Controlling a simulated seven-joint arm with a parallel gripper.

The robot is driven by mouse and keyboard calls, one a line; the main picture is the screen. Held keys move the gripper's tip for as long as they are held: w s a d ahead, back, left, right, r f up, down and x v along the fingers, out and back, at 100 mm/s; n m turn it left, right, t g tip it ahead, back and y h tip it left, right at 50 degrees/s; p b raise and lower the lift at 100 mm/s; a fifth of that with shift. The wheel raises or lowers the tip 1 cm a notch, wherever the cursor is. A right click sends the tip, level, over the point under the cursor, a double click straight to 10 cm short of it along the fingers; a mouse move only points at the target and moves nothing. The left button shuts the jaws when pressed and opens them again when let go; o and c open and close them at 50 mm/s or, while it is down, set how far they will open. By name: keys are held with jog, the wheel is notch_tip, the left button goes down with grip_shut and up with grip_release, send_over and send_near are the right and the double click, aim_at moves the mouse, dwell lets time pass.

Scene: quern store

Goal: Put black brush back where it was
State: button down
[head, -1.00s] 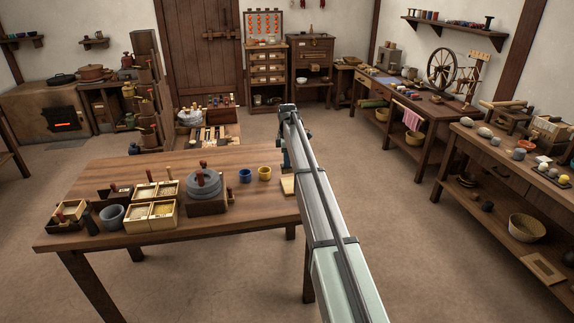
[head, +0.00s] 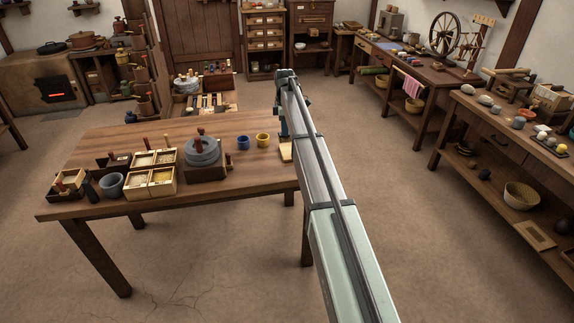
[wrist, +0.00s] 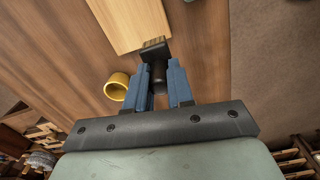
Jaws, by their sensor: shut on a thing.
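The black brush (wrist: 158,76) is between the blue fingers of my gripper (wrist: 158,68) in the wrist view. My gripper is shut on its dark handle, and the bristle end (wrist: 154,45) points toward a pale wooden board (wrist: 128,18). I cannot tell whether the bristles touch the board. In the head view my gripper (head: 283,128) is at the table's right end, just above the same board (head: 286,151). The brush cannot be made out in that view.
A yellow cup (head: 263,140) and a blue cup (head: 243,142) stand left of my gripper on the table (head: 240,182). Further left are a grey quern (head: 203,152), boxes of grain (head: 150,183) and a grey bowl (head: 111,185). The table's right edge is close.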

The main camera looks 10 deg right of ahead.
jog(key=s+a, duration=0.2)
jog(key=s, duration=0.6)
jog(key=shift+f, duration=4.8)
jog(key=shift+f, duration=0.1)
jog(key=c, duration=1)
grip_release()
notch_tip(320, 180, up, 12)
jog(key=shift+r, duration=0.15)
jog(key=shift+o, duration=0.2)
